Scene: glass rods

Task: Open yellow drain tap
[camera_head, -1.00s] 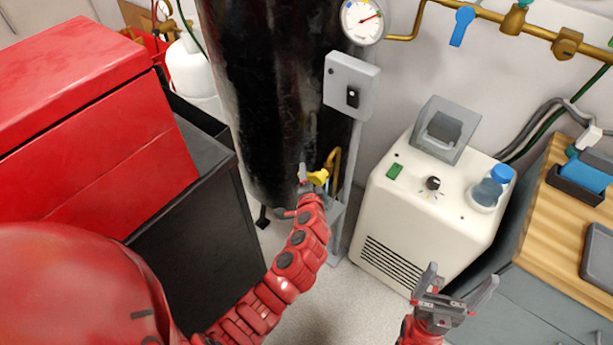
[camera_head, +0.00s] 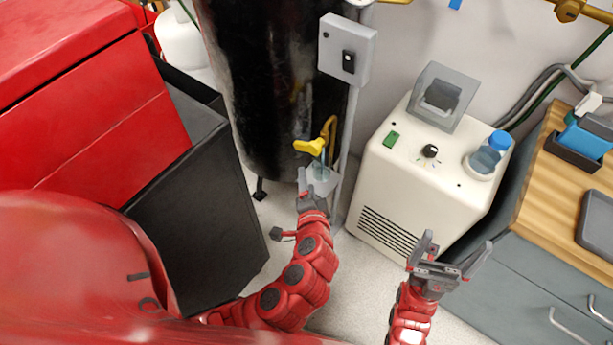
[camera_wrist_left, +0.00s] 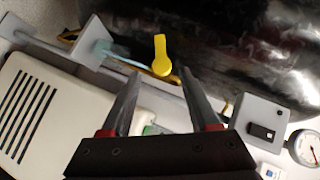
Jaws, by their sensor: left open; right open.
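The yellow drain tap (camera_head: 309,147) is a small lever at the lower right of the black tank, on a brass pipe (camera_head: 331,128). In the left wrist view the yellow tap (camera_wrist_left: 161,56) shows beyond the fingertips, roughly between them. My left gripper (camera_head: 311,180) is below the tap in the head view, apart from it, and its open fingers (camera_wrist_left: 158,78) hold nothing. My right gripper (camera_head: 452,257) is open and empty in front of the white machine.
The black tank (camera_head: 265,80) stands at the back. A grey switch box (camera_head: 346,50) is above the tap, and a small grey shelf (camera_head: 322,180) below it. The white machine (camera_head: 400,190) stands to the right, a black cabinet (camera_head: 200,200) to the left.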

